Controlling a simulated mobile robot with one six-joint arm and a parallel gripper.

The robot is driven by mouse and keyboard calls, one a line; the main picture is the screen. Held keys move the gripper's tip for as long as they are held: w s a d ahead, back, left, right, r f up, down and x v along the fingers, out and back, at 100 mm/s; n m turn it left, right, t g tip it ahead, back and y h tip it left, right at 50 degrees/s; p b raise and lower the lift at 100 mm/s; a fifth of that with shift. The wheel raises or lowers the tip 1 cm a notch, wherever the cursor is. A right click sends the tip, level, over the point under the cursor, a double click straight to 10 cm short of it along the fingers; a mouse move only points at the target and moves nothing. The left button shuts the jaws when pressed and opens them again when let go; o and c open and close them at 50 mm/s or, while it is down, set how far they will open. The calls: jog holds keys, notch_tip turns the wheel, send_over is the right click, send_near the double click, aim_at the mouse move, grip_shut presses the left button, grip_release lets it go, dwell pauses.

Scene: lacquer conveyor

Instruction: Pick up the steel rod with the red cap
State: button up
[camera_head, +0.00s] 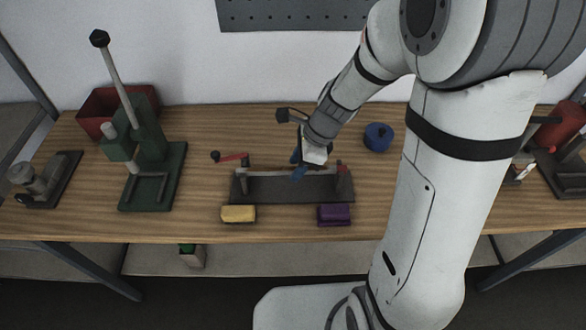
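A grey steel rod (268,173) lies level across the uprights of a dark fixture (290,190) at the middle of the bench. A small red part (343,168) shows at its right end; I cannot tell if it is the rod's cap. The fingers hide part of the rod. Whether they touch it or are closed is too small to tell.
A yellow block (239,214) and a purple block (334,214) lie before the fixture. A blue round tin (378,137) stands behind right. A green lever press (152,170) and red bin (95,109) stand left. My arm hides much of the bench's right side.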

grip_shut()
dwell(0.4)
jog(key=shift+r, duration=0.1)
